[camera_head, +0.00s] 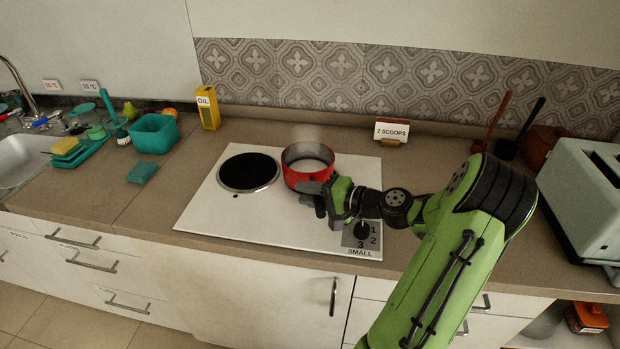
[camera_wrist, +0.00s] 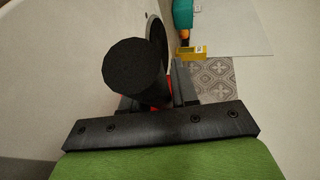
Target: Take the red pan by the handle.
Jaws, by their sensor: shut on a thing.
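The red pan (camera_head: 294,178) stands upright over the right side of the white hob (camera_head: 205,215), with pale contents inside and a faint haze above it. A bit of red shows behind the handle. Whether the pan touches the hob is hard to tell.
A black hotplate (camera_head: 249,171) lies bare left of the pan. A control knob (camera_head: 361,231) labelled "SMALL" is just under my wrist. A yellow oil box (camera_head: 208,108) and a "2 SCOOPS" card (camera_head: 391,131) stand behind. A toaster (camera_head: 585,200) is at the right.

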